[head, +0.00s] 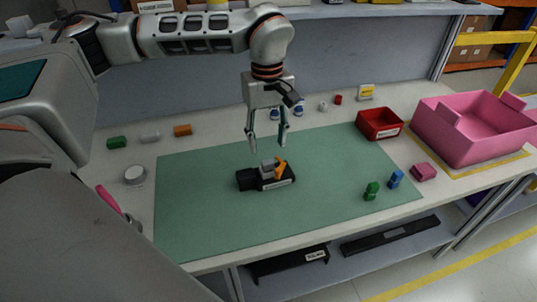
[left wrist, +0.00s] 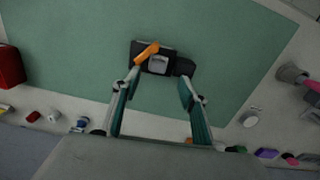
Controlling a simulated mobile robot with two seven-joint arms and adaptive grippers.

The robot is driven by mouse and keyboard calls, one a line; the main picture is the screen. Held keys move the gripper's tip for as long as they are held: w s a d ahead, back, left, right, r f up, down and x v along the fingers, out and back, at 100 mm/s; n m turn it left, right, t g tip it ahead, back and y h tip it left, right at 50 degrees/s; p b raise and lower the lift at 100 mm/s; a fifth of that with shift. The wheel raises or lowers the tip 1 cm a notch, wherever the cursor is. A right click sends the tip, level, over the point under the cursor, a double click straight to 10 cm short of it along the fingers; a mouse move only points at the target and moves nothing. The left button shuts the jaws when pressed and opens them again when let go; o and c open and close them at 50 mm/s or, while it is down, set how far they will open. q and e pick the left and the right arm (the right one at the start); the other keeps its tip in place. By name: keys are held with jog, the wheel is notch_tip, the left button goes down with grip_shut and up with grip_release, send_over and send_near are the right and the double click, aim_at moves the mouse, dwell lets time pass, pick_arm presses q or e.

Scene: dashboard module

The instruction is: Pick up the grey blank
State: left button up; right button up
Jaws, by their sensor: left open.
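The grey blank (head: 267,167) sits on top of the black dashboard module (head: 249,181), beside an orange lever (head: 281,167). In the left wrist view the grey blank (left wrist: 157,66) shows on the black module (left wrist: 184,67), with the orange lever (left wrist: 147,53) next to it. My left gripper (head: 267,147) points down above the module, fingers apart and empty. In the left wrist view the left gripper (left wrist: 160,76) has its two fingertips spread near the module's edge, with the grey blank ahead of the gap. My right gripper is not in view.
The module rests on a green mat (head: 200,210). A red bin (head: 379,124) and a pink bin (head: 470,130) stand at the right. Green (head: 371,191), blue (head: 396,179) and pink (head: 424,172) pieces lie near the mat's right side. Much of the mat is clear.

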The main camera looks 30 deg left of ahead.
aim_at(268, 162)
pick_arm(q)
jog(key=shift+w+a, duration=0.15)
notch_tip(268, 162, down, 2)
jog(key=shift+f, duration=0.2)
jog(key=f, duration=0.5)
jog(key=shift+w, duration=0.2)
jog(key=c, duration=0.8)
